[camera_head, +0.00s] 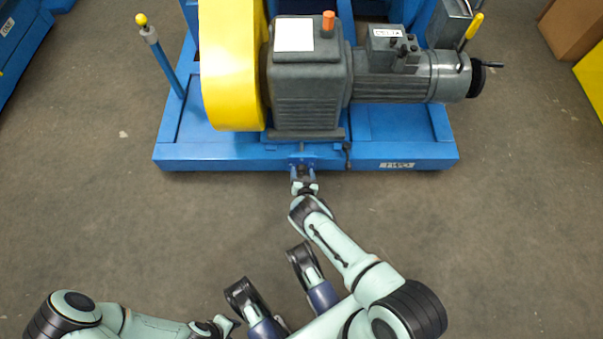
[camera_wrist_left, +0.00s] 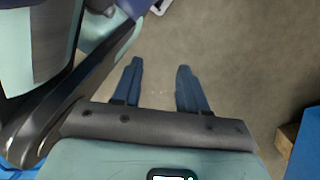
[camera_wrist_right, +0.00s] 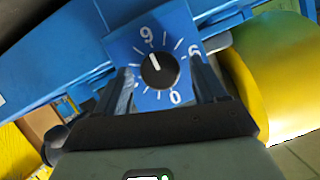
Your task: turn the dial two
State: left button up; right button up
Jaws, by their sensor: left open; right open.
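The dial (camera_wrist_right: 159,71) is a round black knob with a white pointer line on a small blue panel (camera_wrist_right: 126,43), marked with white ticks and numerals. In the right wrist view the pointer aims up and slightly left, near a numeral that looks like a 9 or 6. My right gripper (camera_wrist_right: 163,66) is open, with the knob showing between its fingers; I cannot tell whether they touch it. In the head view my right gripper (camera_head: 303,176) is at the small blue panel on the front of the base; the knob is hidden there. My left gripper (camera_wrist_left: 159,62) is open and empty over bare floor.
The blue base (camera_head: 225,157) carries a yellow guard (camera_head: 232,65), a grey gearbox (camera_head: 308,90) and a motor (camera_head: 395,88). A lever with a yellow knob (camera_head: 142,19) stands at the left. The floor in front is clear. A cardboard box (camera_head: 575,25) lies at the far right.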

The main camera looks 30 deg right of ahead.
pick_arm(q)
jog(key=shift+s+f+g, duration=0.3)
jog(key=shift+s, duration=0.4)
pick_arm(e)
jog(key=shift+w+d, duration=0.2)
jog(key=shift+w, duration=0.15)
jog(key=c, duration=1.1)
jog(key=shift+o, duration=0.2)
jog(key=shift+a+f+n+g+h, duration=0.1)
jog(key=shift+n+g+h, duration=0.4)
jog(key=shift+n, duration=0.5)
jog(key=shift+a+n+g+h, duration=0.1)
jog(key=shift+n+g+h, duration=0.2)
jog(key=shift+n+h, duration=0.55)
jog(key=shift+n, duration=0.25)
jog(key=o, duration=1.1)
jog(key=shift+c, duration=0.2)
